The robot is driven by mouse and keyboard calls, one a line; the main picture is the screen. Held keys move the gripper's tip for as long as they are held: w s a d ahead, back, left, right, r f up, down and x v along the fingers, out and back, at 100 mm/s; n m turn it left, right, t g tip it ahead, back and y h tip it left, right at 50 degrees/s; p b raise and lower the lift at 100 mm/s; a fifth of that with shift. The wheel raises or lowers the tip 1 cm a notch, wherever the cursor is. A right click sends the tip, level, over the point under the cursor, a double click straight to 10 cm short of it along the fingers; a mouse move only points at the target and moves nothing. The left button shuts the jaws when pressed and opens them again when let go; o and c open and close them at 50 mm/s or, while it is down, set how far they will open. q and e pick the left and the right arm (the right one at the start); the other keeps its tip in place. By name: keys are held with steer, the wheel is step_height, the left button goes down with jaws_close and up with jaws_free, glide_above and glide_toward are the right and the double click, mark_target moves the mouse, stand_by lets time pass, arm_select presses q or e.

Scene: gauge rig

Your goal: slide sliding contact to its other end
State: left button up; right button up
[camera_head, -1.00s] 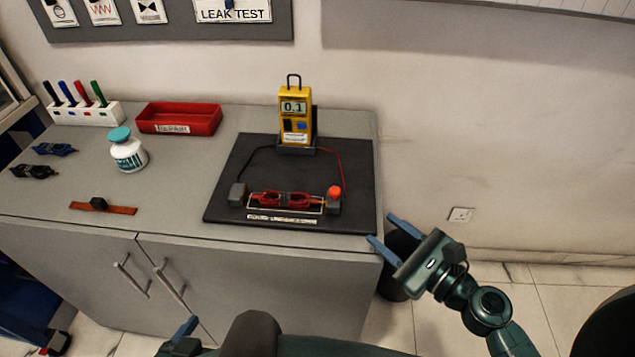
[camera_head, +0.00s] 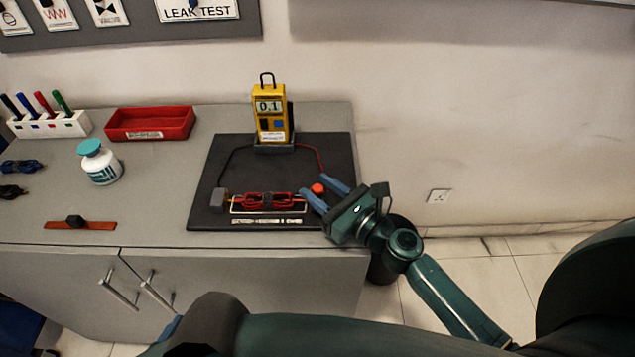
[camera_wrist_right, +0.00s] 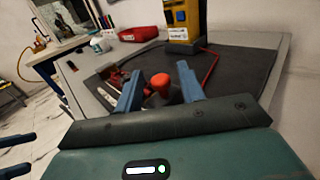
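The test rig on the black mat (camera_head: 330,150) has a red knob (camera_head: 318,188) at its right end and a grey block (camera_head: 219,200) at its left. Red coiled parts (camera_head: 268,202) lie between them. I cannot tell for sure which part is the sliding contact; the knob is one candidate. My right gripper (camera_head: 312,184) is open, its blue fingers on either side of the knob. In the right wrist view the knob (camera_wrist_right: 161,84) shows between the fingers; contact is not clear. Only a blue bit of my left gripper (camera_head: 170,328) shows at the bottom.
A yellow meter (camera_head: 270,115) reading 0.1 stands behind the rig, with black and red wires.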

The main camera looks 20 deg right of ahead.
steer(key=shift+w+a, duration=0.3)
steer(key=shift+w, duration=0.15)
jaws_close()
stand_by(0.3)
